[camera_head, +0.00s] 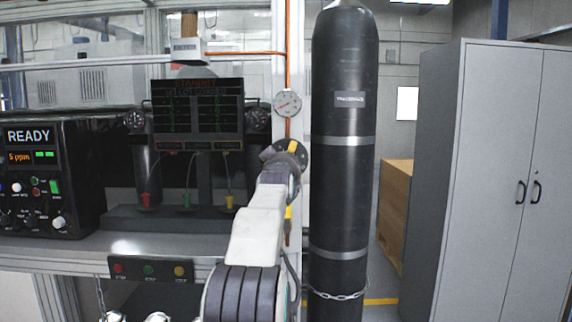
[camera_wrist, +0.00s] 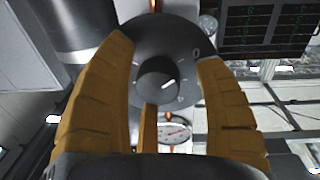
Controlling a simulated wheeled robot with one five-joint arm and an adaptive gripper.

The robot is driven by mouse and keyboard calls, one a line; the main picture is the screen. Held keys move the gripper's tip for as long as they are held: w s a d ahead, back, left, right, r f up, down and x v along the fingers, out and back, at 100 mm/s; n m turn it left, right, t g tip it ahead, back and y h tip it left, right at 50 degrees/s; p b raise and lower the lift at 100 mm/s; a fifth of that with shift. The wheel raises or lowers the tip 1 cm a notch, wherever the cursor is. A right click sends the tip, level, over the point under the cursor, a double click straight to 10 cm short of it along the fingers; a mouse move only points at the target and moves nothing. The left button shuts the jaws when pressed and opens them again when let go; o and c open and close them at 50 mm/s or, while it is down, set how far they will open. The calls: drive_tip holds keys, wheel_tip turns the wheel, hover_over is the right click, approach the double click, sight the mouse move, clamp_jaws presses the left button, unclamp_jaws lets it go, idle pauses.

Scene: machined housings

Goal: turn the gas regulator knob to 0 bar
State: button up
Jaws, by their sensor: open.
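The regulator knob (camera_wrist: 157,80) is a dark round knob at the middle of a wider dark dial plate (camera_wrist: 160,35) in the wrist view. Its white pointer line aims right and slightly up, below the printed 0 at the plate's upper right, not at it. My gripper (camera_wrist: 163,52) is open, with one orange finger on each side of the knob; I cannot tell whether either touches it. A narrow orange piece shows just below the knob. In the head view my gripper (camera_head: 291,152) covers most of the dial plate, and the knob is hidden.
A round gauge (camera_head: 288,104) with a red needle sits above the dial, close to my gripper. A tall black gas cylinder (camera_head: 343,190) stands right of it. A bench (camera_head: 75,248) with a READY unit (camera_head: 50,170) is left; a grey cabinet (camera_head: 470,170) is right.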

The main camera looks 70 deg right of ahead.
drive_tip(key=shift+a, duration=0.1)
drive_tip(key=v, duration=1.1)
drive_tip(key=shift+a, duration=0.4)
drive_tip(key=shift+s, duration=0.1)
drive_tip(key=shift+f, duration=0.15)
idle(0.3)
